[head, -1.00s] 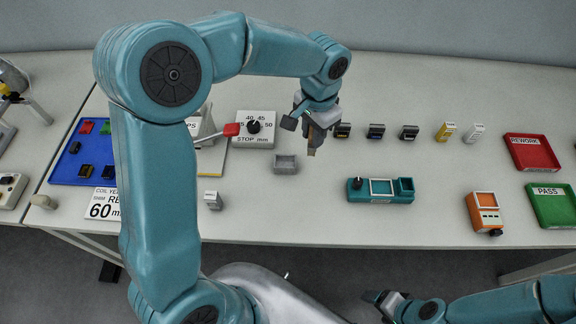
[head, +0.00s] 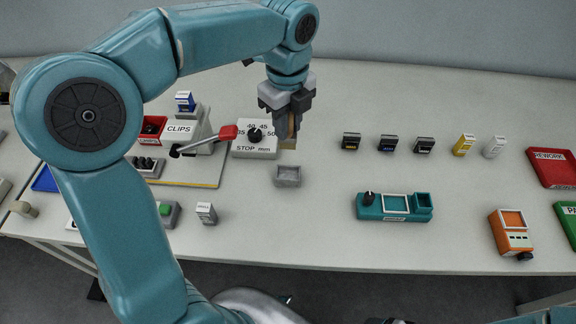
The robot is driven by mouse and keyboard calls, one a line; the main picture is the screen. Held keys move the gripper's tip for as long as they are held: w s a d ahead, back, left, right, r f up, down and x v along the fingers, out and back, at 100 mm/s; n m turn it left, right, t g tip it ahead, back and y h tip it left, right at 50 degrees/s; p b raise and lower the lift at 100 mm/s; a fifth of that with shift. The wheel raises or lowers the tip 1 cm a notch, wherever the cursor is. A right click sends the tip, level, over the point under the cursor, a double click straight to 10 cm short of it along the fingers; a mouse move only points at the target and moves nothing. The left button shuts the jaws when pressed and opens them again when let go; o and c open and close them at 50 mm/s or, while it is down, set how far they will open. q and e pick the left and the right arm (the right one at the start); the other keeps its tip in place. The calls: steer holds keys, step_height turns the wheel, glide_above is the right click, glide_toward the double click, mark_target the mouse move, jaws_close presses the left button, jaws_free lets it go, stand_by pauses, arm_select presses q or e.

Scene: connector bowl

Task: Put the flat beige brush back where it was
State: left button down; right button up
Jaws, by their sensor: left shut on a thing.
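My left gripper (head: 286,112) points down, shut on the flat beige brush (head: 289,144). Only the brush's lower end shows below the fingers; the rest is hidden by the gripper. The brush hangs above and behind a small grey open box (head: 288,176) on the table, and looks apart from it. Only a dark sliver of my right gripper (head: 392,321) shows at the bottom edge.
Several small connectors stand to the right. A teal tester (head: 394,207) and an orange meter (head: 511,232) lie in front. Table between is clear.

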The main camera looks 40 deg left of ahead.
arm_select(q)
step_height(320, 180, down, 12)
steer(key=shift+f+b, duration=0.25)
steer(key=shift+b, duration=0.2)
steer(key=shift+f, duration=0.2)
steer(key=c, duration=0.9)
jaws_free()
steer(key=shift+w, duration=0.1)
steer(key=shift+c, duration=0.2)
steer(key=shift+r, duration=0.1)
step_height(320, 180, up, 12)
steer(key=shift+f+p, duration=0.2)
steer(key=shift+p, duration=0.35)
steer(key=shift+r, duration=0.35)
